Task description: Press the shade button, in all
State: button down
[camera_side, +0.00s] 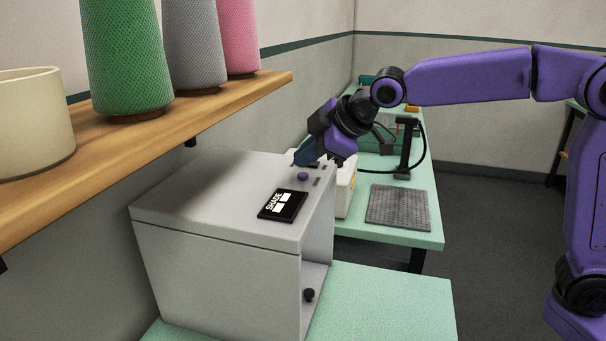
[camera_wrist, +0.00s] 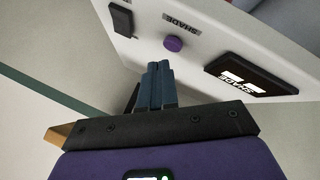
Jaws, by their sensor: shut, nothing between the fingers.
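The shade button (camera_side: 303,176) is a small round purple knob on top of a grey box (camera_side: 215,258). In the wrist view the shade button (camera_wrist: 173,44) sits beside a label plate reading SHADE (camera_wrist: 182,23). A black display (camera_side: 283,205) marked SHADE with white blocks lies near it; it also shows in the wrist view (camera_wrist: 250,75). My gripper (camera_side: 300,158) is above the back of the box top, close to the button. In the wrist view my gripper's blue fingers (camera_wrist: 160,68) are together and empty, with their tips just short of the button. I cannot tell their exact height above it.
A dark switch (camera_wrist: 121,20) is beside the button. A wooden shelf (camera_side: 140,140) with green, grey and pink yarn cones and a cream pot overhangs at left. A green table (camera_side: 385,305) holds the box; a second bench behind carries a perforated plate (camera_side: 398,207) and a black stand (camera_side: 404,150).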

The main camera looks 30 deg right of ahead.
aim_at(307, 176)
jog(key=shift+f, duration=0.2)
dwell(0.6)
jog(key=shift+f, duration=0.2)
jog(key=shift+f, duration=0.45)
dwell(1.0)
jog(key=shift+r, duration=0.85)
jog(key=shift+r, duration=2.55)
